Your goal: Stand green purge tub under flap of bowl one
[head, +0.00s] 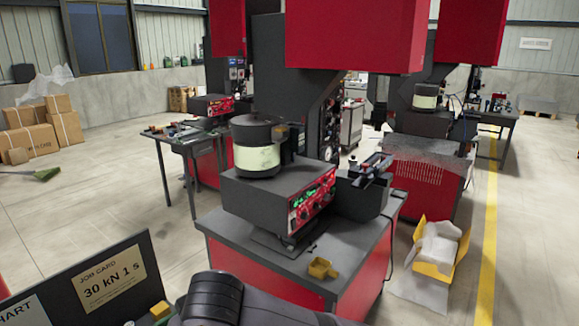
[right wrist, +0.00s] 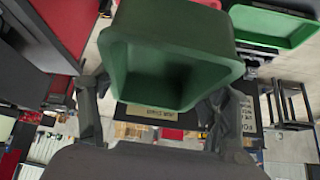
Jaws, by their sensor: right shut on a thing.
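The green purge tub (right wrist: 165,65) fills the upper middle of the right wrist view, its hollow inside showing. My right gripper (right wrist: 160,115) is shut on the tub, with a dark finger at each side. The tub does not show in the head view, where a dark arm part of mine fills the bottom middle. A bowl feeder with a dark top and cream band (head: 257,158) stands on a grey control box (head: 262,195) on the near red bench. Another such bowl (head: 425,97) stands further back right. I cannot tell a flap on either. My left gripper is out of view.
A small yellow scoop-like bin (head: 322,268) sits on the near bench top (head: 340,245). A dark track unit (head: 365,185) stands right of the control box. A yellow crate (head: 445,268) with a white liner lies on the floor. Another green tray (right wrist: 272,27) shows in the right wrist view.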

